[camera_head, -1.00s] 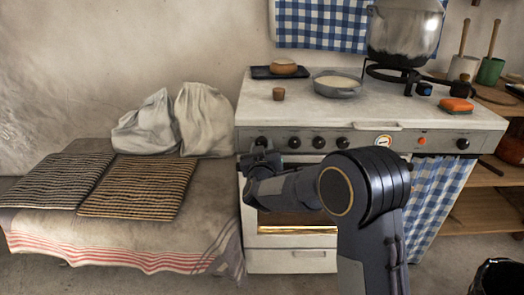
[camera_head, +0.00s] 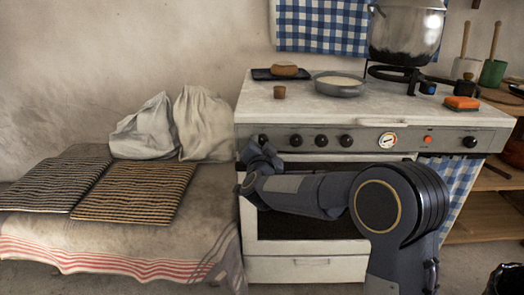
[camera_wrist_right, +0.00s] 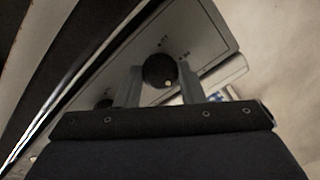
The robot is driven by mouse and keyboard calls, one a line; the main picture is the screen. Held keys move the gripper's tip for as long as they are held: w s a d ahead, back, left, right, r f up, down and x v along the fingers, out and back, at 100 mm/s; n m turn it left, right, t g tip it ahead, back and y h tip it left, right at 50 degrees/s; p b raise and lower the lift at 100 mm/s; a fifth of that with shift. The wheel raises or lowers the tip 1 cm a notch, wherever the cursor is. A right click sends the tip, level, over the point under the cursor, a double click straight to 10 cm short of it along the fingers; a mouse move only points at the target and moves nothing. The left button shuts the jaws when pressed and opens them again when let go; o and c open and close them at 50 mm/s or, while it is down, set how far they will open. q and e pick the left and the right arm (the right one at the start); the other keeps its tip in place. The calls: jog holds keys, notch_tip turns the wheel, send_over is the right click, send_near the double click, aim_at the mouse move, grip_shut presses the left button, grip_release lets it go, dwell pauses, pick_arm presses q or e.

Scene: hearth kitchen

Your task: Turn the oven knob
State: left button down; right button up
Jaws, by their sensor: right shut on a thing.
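The white oven (camera_head: 252,222) has a grey front panel with several black knobs. The leftmost oven knob (camera_head: 263,139) shows just above my right gripper (camera_head: 257,153), at the panel's left end. In the right wrist view the round black knob (camera_wrist_right: 160,70) with a pale dot sits between the two fingers of my right gripper (camera_wrist_right: 159,86), which is shut on it. Small marks are printed on the panel beside it. My right arm crosses in front of the dark oven window. My left gripper is not in view.
A low bench (camera_head: 215,205) with striped mats and sacks is at the left. A checked cloth hangs at the oven's right.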

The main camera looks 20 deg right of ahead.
jog(key=shift+f+m+b, duration=0.1)
jog(key=shift+m+b, duration=0.25)
jog(key=shift+m, duration=0.35)
jog(key=o, duration=1)
jog(key=p+v, duration=0.1)
jog(key=v, duration=0.6)
jog(key=shift+s, duration=0.4)
jog(key=shift+a, duration=0.1)
